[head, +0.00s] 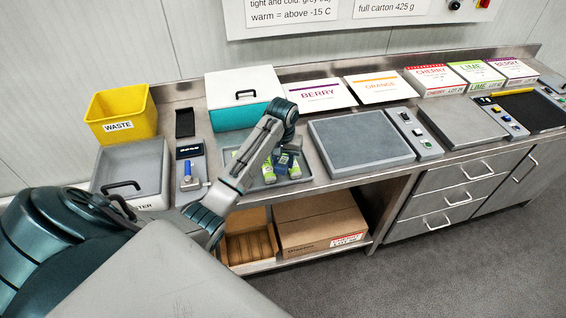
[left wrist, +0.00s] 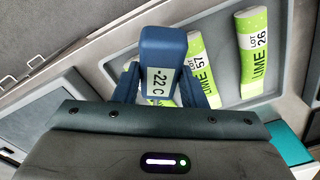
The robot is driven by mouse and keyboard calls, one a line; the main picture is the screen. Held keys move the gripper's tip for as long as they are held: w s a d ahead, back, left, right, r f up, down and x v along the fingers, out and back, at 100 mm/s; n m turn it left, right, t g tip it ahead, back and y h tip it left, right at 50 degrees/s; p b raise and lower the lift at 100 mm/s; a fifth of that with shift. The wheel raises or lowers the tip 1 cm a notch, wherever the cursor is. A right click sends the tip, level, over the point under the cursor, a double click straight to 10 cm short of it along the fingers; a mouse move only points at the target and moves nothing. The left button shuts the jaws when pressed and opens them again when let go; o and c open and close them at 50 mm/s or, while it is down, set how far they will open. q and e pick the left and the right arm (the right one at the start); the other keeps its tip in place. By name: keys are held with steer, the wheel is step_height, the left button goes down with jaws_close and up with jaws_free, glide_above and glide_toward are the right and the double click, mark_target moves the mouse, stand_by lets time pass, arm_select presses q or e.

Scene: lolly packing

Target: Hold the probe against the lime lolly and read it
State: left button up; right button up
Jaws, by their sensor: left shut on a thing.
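My left gripper (head: 284,150) is over the grey lolly tray (head: 307,172), shut on the blue probe (left wrist: 163,45). The probe's small display reads -22 C in the left wrist view. A lime lolly (left wrist: 203,72) in a green and white wrapper, marked LOT 57, lies under and beside the probe; whether the tip touches it is hidden. Another lime lolly (left wrist: 252,55), marked LOT 26, lies apart to the right. More green wrapper shows behind the probe, partly hidden. My right gripper is in neither view.
A yellow waste bin (head: 120,112), a grey tray with a handle (head: 130,168) and a teal box with a white lid (head: 240,115) stand at the left. A grey flat platform (head: 360,138) is right of the lolly tray. Cartons (head: 318,222) sit on the shelf below.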

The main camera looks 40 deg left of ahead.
arm_select(q)
steer(key=shift+r, duration=2.7)
